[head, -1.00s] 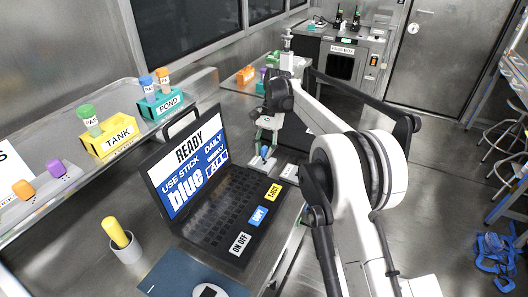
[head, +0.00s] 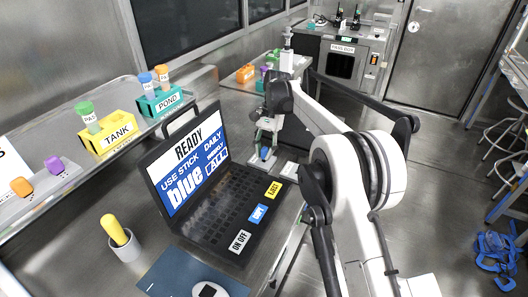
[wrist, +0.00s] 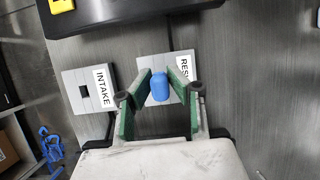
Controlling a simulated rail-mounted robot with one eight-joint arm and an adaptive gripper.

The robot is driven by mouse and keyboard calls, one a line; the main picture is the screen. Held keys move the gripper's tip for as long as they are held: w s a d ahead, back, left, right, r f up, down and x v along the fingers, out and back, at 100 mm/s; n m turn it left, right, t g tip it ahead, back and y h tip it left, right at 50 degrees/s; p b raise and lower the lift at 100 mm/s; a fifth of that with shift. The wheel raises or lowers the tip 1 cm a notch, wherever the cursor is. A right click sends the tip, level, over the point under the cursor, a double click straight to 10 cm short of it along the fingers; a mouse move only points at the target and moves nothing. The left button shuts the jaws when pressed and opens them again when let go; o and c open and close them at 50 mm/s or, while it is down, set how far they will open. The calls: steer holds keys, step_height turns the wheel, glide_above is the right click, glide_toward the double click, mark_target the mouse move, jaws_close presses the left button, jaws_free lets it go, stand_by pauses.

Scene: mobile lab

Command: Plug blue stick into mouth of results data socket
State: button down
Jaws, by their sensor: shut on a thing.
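The blue stick (wrist: 160,86) is gripped between the green-padded fingers of my gripper (wrist: 158,92) in the wrist view. In the head view my gripper (head: 263,154) is low beside the laptop, with the blue stick (head: 264,153) between its fingers. The results data socket (wrist: 186,62) is a pale plate with a partly covered "RES" label, behind the stick in the wrist view. The stick and fingers hide its mouth. I cannot tell whether the stick's lower end is in the mouth or above it.
The intake socket (wrist: 82,88) is left of the results socket in the wrist view, its dark mouth empty. The open laptop (head: 222,205) stands close by, its screen reading "READY". A grey cup (head: 126,248) holds a yellow stick. The shelf bears labelled holders.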

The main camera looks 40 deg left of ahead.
mark_target(266, 147)
steer(key=shift+f+b, duration=0.3)
steer(key=shift+f, duration=0.4)
steer(key=c, duration=1.6)
jaws_free()
steer(key=shift+o, duration=0.2)
steer(key=shift+r, duration=0.1)
steer(key=shift+v, duration=3.75)
